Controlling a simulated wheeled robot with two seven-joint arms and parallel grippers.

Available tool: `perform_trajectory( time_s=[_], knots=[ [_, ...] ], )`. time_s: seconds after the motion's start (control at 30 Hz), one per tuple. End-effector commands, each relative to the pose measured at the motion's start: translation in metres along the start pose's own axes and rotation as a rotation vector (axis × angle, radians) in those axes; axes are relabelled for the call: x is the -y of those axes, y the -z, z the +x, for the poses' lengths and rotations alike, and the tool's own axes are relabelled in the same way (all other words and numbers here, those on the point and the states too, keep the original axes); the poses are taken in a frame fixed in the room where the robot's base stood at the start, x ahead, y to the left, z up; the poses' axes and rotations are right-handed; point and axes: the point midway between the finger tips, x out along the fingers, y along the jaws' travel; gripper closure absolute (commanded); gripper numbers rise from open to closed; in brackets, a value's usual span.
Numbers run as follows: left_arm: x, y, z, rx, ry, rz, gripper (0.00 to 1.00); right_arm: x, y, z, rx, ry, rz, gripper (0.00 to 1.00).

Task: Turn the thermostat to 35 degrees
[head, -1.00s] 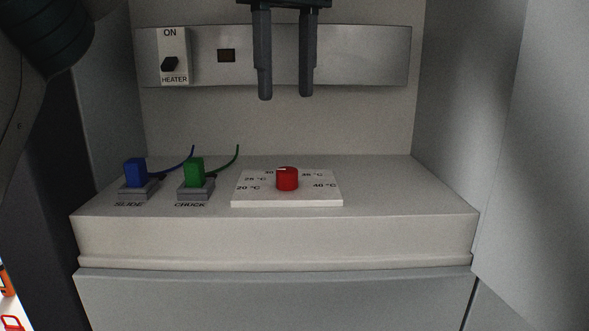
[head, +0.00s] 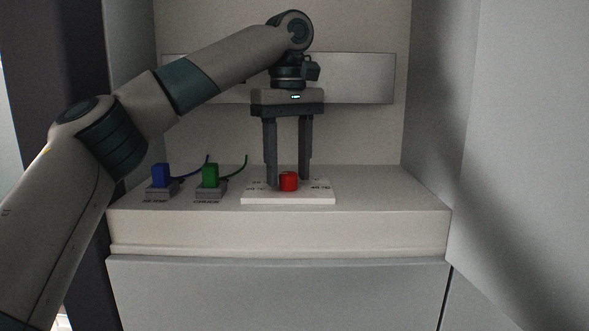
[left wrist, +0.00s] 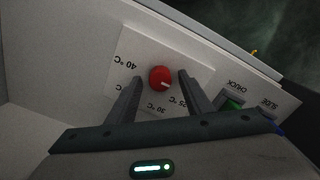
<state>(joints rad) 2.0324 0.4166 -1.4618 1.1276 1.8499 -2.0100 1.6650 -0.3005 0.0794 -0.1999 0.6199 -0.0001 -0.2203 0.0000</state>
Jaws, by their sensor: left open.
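The thermostat is a red knob (head: 288,181) on a white dial plate (head: 262,199) on the ledge. In the left wrist view the knob (left wrist: 160,77) has a white mark pointing lower right, about between the 30 and 25 °C labels. The 40 °C label shows at left; the 35 °C label is mostly hidden behind a finger. My left gripper (head: 287,180) points down and is open, one finger on each side of the knob. Gaps between fingers and knob show in the left wrist view. My right gripper is not in view.
A blue switch (head: 160,175) and a green switch (head: 210,176) with cables stand left of the dial plate. A grey panel (head: 360,78) runs along the back wall, partly hidden by my arm. Side walls close in the ledge; its right part is clear.

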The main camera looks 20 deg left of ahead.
Motion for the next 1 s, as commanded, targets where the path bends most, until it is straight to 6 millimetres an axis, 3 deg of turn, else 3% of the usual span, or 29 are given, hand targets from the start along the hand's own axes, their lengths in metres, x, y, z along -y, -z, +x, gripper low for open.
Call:
perform_trajectory(
  time_s=[0.33, 0.5, 0.53, 1.0],
  knots=[
    [0.0003, 0.0008, 0.0020, 0.000, -0.001, -0.001, 0.54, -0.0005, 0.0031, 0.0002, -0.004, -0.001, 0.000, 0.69],
    [0.0003, 0.0008, 0.0019, 0.000, -0.001, -0.001, 0.92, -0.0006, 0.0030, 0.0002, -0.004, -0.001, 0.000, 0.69],
    [0.0003, 0.0008, 0.0019, 0.000, -0.001, -0.001, 0.95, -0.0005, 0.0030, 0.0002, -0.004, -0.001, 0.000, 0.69],
    [0.0003, 0.0010, 0.0019, 0.000, -0.001, 0.063, 0.95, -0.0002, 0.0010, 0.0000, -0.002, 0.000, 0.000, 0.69]
  ],
)
